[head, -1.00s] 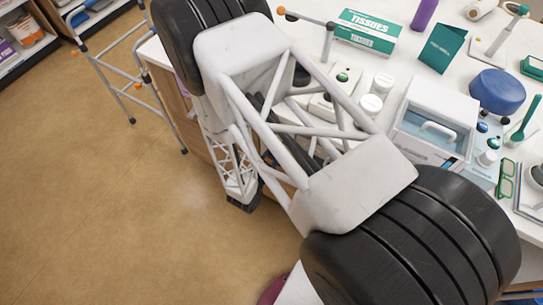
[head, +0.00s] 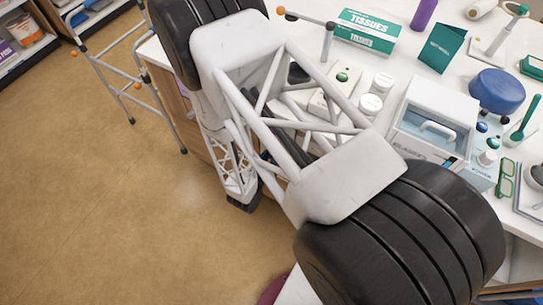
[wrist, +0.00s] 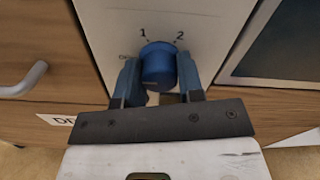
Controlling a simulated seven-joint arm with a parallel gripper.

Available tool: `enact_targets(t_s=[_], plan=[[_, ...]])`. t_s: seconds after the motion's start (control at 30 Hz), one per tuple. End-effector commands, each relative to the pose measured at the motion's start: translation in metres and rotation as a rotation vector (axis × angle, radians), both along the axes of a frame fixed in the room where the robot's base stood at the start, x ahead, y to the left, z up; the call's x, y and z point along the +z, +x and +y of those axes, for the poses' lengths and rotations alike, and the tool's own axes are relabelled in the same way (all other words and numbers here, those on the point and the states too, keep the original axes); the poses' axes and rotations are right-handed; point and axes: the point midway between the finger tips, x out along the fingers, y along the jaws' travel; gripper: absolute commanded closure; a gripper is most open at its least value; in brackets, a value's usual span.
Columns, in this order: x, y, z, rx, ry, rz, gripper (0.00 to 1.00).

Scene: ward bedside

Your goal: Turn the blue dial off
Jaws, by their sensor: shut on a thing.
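The blue dial (wrist: 158,66) sits on a pale panel (wrist: 112,22) in the wrist view, with the marks 1 and 2 printed above it and another mark, partly hidden, at its left. My gripper (wrist: 159,78) has one blue finger on each side of the dial and is shut on it. The dial's pointer direction is hard to make out. In the head view my arm covers the area and the dial does not show.
A wooden front with a metal handle (wrist: 24,80) is left of the panel, and a dark framed pane (wrist: 285,40) is right. A walker (head: 125,75) stands left.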

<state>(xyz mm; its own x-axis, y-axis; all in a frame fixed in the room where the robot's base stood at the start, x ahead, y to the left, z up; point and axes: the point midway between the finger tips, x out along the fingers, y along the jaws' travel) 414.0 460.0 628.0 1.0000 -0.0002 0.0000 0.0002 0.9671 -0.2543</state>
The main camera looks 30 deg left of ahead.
Motion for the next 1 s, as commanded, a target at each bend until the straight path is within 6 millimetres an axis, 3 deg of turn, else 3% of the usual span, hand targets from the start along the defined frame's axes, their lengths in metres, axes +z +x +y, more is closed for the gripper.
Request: enact_targets(t_s=[0.37,0.4,0.57,1.0], plan=[[-0.0005,-0.0007,-0.0001,0.002,-0.006,0.001,0.89],[-0.0005,-0.0007,-0.0001,0.002,-0.006,0.001,0.62],[-0.0003,-0.0005,-0.0001,0.001,-0.006,0.0,0.4],[-0.0001,-0.0036,0.0002,0.001,-0.005,0.0,0.4]])
